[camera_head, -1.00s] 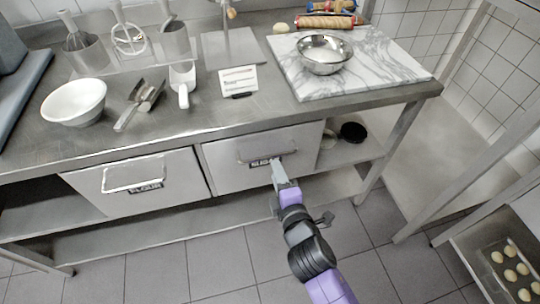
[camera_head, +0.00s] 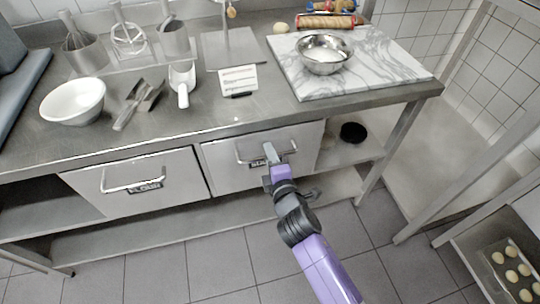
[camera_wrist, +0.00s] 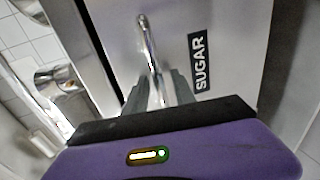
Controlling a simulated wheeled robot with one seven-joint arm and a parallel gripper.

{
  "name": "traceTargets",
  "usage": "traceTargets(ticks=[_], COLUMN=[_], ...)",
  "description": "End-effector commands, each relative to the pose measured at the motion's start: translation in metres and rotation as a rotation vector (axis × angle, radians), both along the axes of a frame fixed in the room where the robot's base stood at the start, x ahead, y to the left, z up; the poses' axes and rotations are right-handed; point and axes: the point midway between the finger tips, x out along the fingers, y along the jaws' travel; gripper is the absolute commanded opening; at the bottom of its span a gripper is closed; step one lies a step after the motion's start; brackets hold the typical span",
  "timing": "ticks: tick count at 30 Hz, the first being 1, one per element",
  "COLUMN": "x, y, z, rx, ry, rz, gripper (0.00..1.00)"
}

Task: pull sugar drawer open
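The sugar drawer (camera_head: 222,178) is the right one of two steel drawers under the worktop. It looks closed. Its bar handle (camera_head: 243,158) also shows in the wrist view (camera_wrist: 146,38), beside a black label reading SUGAR (camera_wrist: 200,62). My gripper (camera_head: 270,152) is at the middle of this handle, in front of the drawer face. In the wrist view, my gripper's two grey fingers (camera_wrist: 159,88) stand apart, with the handle bar running between them. Whether they touch the bar is hard to see. The gripper partly covers the label in the head view.
The flour drawer (camera_head: 110,198) is on the left. The worktop above carries a white bowl (camera_head: 72,102), a scoop (camera_head: 183,82), a marble board (camera_head: 385,65) and a metal bowl (camera_head: 325,58). A table leg (camera_head: 385,150) stands right of the drawer. Floor in front is clear.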

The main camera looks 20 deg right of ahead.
Motion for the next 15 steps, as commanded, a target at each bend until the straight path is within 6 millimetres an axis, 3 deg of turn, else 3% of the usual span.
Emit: traceTargets(ticks=[1, 4, 15], x=[-0.0001, -0.0002, -0.0004], y=[0.0001, 0.0001, 0.0002], z=[0.0000, 0.0000, -0.0002], rx=[0.000, 0.000, 0.001], ry=[0.000, 0.000, 0.001], rz=[0.000, 0.000, 0.000], gripper=[0.20, 0.00, 0.00])
